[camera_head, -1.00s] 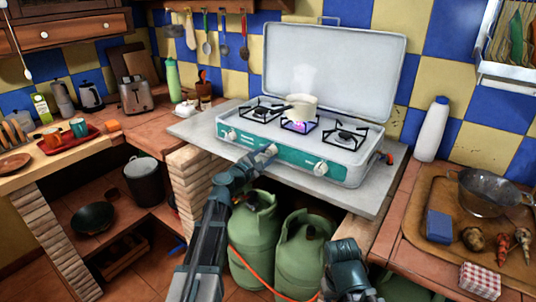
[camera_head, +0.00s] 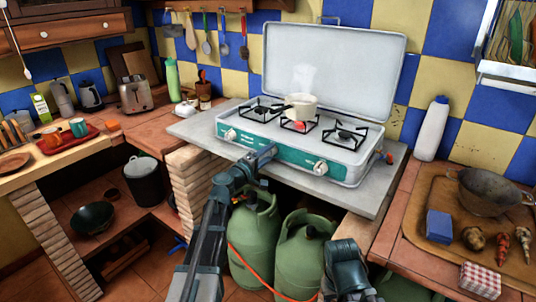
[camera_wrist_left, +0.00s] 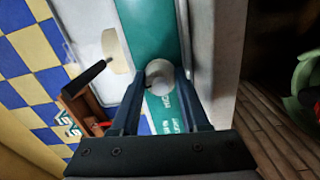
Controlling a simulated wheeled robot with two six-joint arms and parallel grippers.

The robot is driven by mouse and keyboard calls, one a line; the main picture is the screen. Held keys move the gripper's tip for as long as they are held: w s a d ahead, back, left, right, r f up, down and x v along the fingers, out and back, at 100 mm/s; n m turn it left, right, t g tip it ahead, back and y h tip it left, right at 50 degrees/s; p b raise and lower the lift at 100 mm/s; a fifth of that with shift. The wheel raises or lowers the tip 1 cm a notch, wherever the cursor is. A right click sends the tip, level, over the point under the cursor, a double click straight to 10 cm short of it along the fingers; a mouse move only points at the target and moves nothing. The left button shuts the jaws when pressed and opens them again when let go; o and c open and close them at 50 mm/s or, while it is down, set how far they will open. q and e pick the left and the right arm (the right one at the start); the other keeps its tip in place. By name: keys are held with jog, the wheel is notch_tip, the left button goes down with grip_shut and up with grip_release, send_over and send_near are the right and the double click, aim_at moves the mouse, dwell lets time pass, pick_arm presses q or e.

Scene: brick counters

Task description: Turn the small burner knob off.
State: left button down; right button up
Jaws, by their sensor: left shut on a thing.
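A camping stove with a teal front panel (camera_head: 285,152) and a raised lid stands on a grey slab. My left gripper (camera_head: 264,156) is at the middle of this panel. In the left wrist view its two fingers (camera_wrist_left: 160,85) are closed on either side of the round pale middle knob (camera_wrist_left: 159,72). In the head view the gripper hides that knob. The left knob (camera_head: 231,134) and the right knob (camera_head: 320,168) are free. A cream pot (camera_head: 301,106) sits on the middle burner, with a red spot beneath it. My right gripper (camera_head: 345,265) is low at the bottom; its jaws are unclear.
The grey slab's front edge (camera_head: 310,190) juts out over two green gas bottles (camera_head: 254,232) and an orange hose. A white bottle (camera_head: 431,130) stands right of the stove. A wooden tray (camera_head: 415,225) with a colander, a blue box and vegetables lies at the right.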

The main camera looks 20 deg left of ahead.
pick_arm(q)
jog(key=shift+m, duration=0.6)
jog(key=shift+c, duration=2)
grip_release()
jog(key=shift+s, duration=0.1)
jog(key=v, duration=1.3)
jog(key=shift+s, duration=0.35)
